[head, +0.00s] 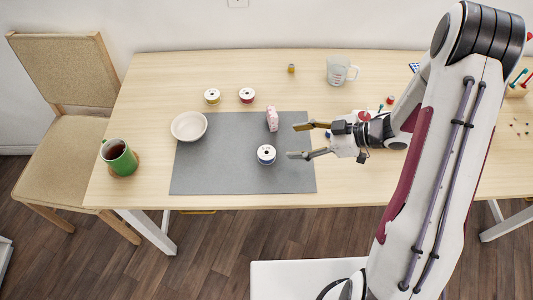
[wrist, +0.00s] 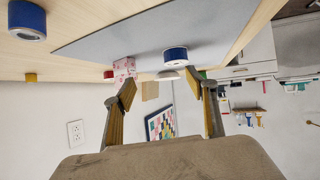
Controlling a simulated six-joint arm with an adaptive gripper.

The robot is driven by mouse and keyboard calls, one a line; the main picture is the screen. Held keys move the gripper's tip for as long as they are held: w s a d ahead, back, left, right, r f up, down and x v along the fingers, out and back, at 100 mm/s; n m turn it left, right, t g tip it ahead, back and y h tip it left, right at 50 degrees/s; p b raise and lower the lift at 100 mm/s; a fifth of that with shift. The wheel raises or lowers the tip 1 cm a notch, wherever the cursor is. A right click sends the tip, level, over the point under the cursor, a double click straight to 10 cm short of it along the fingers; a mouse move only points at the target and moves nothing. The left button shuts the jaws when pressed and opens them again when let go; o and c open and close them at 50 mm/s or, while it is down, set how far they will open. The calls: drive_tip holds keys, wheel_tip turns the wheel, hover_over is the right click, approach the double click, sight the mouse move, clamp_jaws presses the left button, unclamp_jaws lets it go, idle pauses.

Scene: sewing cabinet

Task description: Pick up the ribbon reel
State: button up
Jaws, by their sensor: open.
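A white-faced ribbon reel with blue ribbon (head: 266,154) lies flat on the grey mat (head: 225,180); it also shows in the wrist view (wrist: 176,57). My gripper (head: 293,141) is open and empty, its fingers pointing left over the mat's right edge. The reel is to the left of the fingertips, apart from them and nearer the lower finger. In the wrist view, the scene appears upside down, and the reel is above the gap between the fingers (wrist: 160,82). Two more reels, one yellow (head: 212,96) and one red (head: 247,95), stand behind the mat.
A pink patterned object (head: 272,119) stands on the mat near the upper finger. A white bowl (head: 189,126) is at the mat's left corner, with a green mug (head: 118,157) farther left. A small yellow spool (head: 291,69) and glass jug (head: 340,71) stand behind. Another blue item (wrist: 27,21) is close.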

sight(264, 153)
drive_tip(key=shift+s+a+f+g+y, duration=0.15)
drive_tip(key=shift+s+a+g+y, duration=0.1)
drive_tip(key=shift+s, duration=0.25)
drive_tip(key=shift+s+a+f+g+y, duration=0.1)
drive_tip(key=shift+s+f+g+y, duration=0.1)
drive_tip(key=shift+s, duration=0.25)
drive_tip(key=shift+s+a+f+g+y, duration=0.15)
drive_tip(key=shift+s+a+y, duration=0.1)
drive_tip(key=shift+s, duration=0.25)
drive_tip(key=shift+x, duration=1.3)
drive_tip(key=shift+w, duration=0.1)
drive_tip(key=shift+w+x, duration=0.1)
drive_tip(key=shift+x, duration=1.2)
drive_tip(key=shift+w+x, duration=0.15)
drive_tip(key=shift+x, duration=1.15)
drive_tip(key=shift+d, duration=0.1)
drive_tip(key=c, duration=1.1)
